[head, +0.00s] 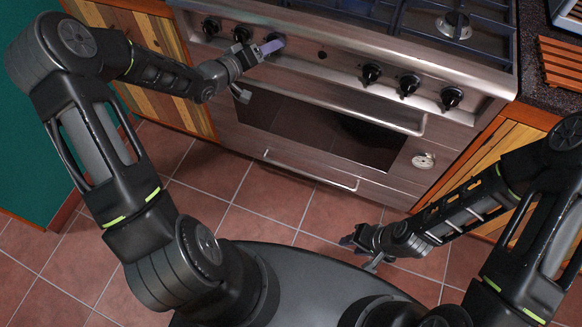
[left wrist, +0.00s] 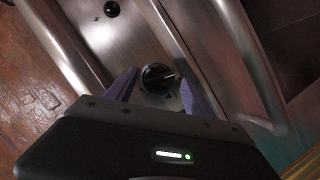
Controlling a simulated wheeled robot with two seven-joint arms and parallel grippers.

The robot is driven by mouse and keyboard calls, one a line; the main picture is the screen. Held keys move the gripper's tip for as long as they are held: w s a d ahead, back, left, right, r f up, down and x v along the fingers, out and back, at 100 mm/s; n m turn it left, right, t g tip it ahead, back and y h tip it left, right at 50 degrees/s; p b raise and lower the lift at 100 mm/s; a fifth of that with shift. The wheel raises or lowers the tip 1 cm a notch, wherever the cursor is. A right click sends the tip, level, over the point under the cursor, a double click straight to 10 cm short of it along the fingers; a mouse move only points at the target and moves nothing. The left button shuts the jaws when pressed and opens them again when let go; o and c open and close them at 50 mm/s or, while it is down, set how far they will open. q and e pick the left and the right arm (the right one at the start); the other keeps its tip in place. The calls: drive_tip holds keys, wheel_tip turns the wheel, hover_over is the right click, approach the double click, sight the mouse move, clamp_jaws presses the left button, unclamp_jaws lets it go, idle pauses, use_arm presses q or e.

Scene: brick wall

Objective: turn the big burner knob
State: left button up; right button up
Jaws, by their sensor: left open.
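A row of black burner knobs runs along the steel front of the stove (head: 345,88). In the left wrist view that black knob (left wrist: 158,78) shows between the two purple fingers of my left gripper (left wrist: 158,92). The fingers are open, one on each side, with gaps to the knob. Which knob is the big burner's, I cannot tell. My right gripper (head: 352,240) is low over the floor, away from the stove; its finger gap is unclear.
More knobs sit left (head: 210,25) and right (head: 371,73) on the panel. A long oven handle (head: 340,108) juts out below the knobs and is close by in the left wrist view (left wrist: 235,65). A lower drawer handle (head: 310,172) is near the tiled floor (head: 215,190).

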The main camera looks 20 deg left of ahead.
wheel_tip(320, 180, down, 8)
drive_tip(key=b, duration=0.7)
use_arm(q)
drive_tip(key=s+r+m+y, duration=0.35)
drive_tip(key=s+m, duration=0.25)
drive_tip(key=s, duration=0.2)
drive_tip(key=s+d+f+n+g+p, duration=0.1)
drive_tip(key=s+d+f+g+p, duration=0.1)
drive_tip(key=f, duration=0.5)
drive_tip(key=s+d+f+n+g+h+p, duration=0.1)
drive_tip(key=s+d+f+g, duration=0.3)
drive_tip(key=s+d+f, duration=0.3)
drive_tip(key=s+d+f+n+g+p, duration=0.1)
drive_tip(key=s+d+f+g+p, duration=0.1)
drive_tip(key=s+d+f, duration=0.3)
drive_tip(key=shift+f+g+h+p, duration=0.35)
drive_tip(key=shift+f+g, duration=0.15)
drive_tip(key=shift+f, duration=1.4)
use_arm(e)
drive_tip(key=shift+r, duration=2.8)
